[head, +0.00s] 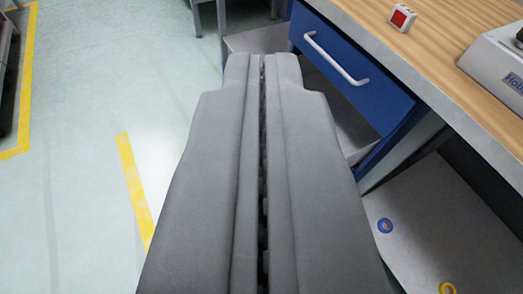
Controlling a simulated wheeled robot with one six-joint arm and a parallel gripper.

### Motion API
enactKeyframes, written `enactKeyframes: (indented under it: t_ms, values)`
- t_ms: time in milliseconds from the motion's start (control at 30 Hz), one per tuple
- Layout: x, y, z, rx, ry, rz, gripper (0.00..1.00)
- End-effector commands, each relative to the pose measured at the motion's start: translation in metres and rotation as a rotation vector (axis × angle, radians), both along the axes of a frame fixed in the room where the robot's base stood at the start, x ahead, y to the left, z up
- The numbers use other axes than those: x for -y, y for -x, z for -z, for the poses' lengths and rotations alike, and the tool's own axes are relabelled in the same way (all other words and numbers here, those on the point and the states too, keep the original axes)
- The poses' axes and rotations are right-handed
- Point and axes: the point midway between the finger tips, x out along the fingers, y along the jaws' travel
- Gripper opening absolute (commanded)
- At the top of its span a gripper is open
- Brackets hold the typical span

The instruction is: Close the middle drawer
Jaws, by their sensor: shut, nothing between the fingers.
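A blue drawer front with a white bar handle (336,58) sits under the wooden worktop, at the upper right of my gripper. Below it a light grey surface (258,40) juts out on both sides of my fingers; it looks like the inside of a lower drawer standing open. Its front is hidden behind my gripper. My gripper (263,58) is shut and empty, pointing forward over this grey surface. I cannot tell whether the fingertips touch anything.
The wooden worktop (445,62) on the right carries a small white box with a red face (402,18) and a grey device (500,65). A low grey shelf (440,225) holds a blue ring and a yellow ring.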

Motion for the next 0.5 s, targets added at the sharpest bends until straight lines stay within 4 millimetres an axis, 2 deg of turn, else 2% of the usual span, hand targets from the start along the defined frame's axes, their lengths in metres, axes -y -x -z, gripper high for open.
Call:
enactKeyframes:
  t_ms: [100, 500]
  values:
    - [-0.004, -0.030, 0.025, -0.081, 0.031, -0.008, 0.00]
    - [-0.018, -0.114, 0.114, -0.332, 0.151, -0.024, 0.00]
